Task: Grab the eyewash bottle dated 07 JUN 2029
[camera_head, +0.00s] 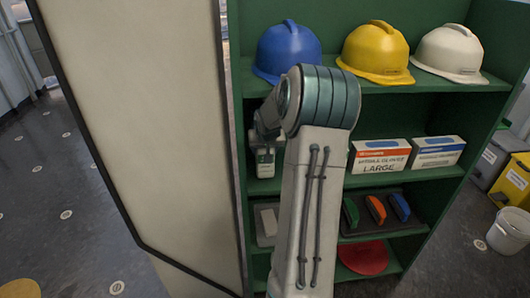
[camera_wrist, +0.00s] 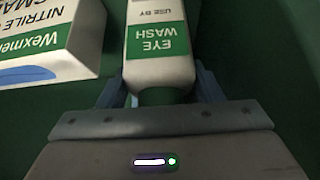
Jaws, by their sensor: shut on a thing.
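A white eyewash bottle with a green label band (camera_wrist: 158,42) shows upside down in the wrist view, its green cap end between my fingers. Its label reads "EYE WASH" and "USE BY"; the date is not readable. My gripper (camera_wrist: 158,88) is shut on this bottle, one blue-grey finger on each side. In the head view the small pale bottle (camera_head: 265,168) shows at the left end of the middle shelf, beside my arm. My gripper is mostly hidden there, and I cannot tell whether the bottle touches the shelf.
A nitrile glove box (camera_wrist: 45,42) stands close beside the bottle in the wrist view. The green shelf unit (camera_head: 430,105) holds blue, yellow and white helmets above, and glove boxes (camera_head: 380,157) on the middle shelf. A tall pale panel (camera_head: 140,120) stands just left of the shelves.

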